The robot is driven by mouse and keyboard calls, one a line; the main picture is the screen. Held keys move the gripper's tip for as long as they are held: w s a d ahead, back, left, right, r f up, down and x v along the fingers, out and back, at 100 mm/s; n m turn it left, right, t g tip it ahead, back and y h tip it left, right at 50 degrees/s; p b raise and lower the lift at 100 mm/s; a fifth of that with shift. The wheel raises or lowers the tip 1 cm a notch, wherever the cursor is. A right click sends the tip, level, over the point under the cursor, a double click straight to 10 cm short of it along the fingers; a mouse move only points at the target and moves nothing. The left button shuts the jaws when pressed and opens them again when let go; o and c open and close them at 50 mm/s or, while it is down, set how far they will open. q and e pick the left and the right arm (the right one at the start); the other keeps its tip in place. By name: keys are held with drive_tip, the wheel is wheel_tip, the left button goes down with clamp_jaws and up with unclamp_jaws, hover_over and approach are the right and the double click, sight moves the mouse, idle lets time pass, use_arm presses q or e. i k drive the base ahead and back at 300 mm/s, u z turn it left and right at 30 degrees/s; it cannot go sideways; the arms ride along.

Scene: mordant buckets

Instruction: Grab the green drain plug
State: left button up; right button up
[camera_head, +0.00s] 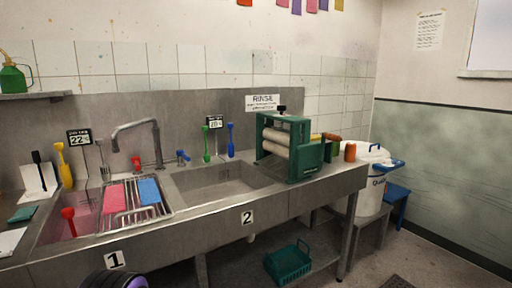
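I cannot make out a green drain plug for certain. A slim green upright piece (206,144) stands at the back of basin 2, and I cannot tell whether it is the plug or a tool handle. Basin 2 (222,186) looks empty inside, though its near floor is partly hidden by the front rim. Basin 1 (54,228) holds pink liquid, with a red-headed piece (69,220) in it.
A rack with pink and blue cloths (149,191) covers part of basin 1. A green roller wringer (300,150) stands right of basin 2. A green crate (288,262) sits below. A white bucket (372,190) stands at right. The right floor is mostly clear.

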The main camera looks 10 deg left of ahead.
sight(206, 157)
drive_tip(key=z, duration=1.6)
drive_tip(key=i, duration=1.05)
drive_tip(key=u, duration=1.8)
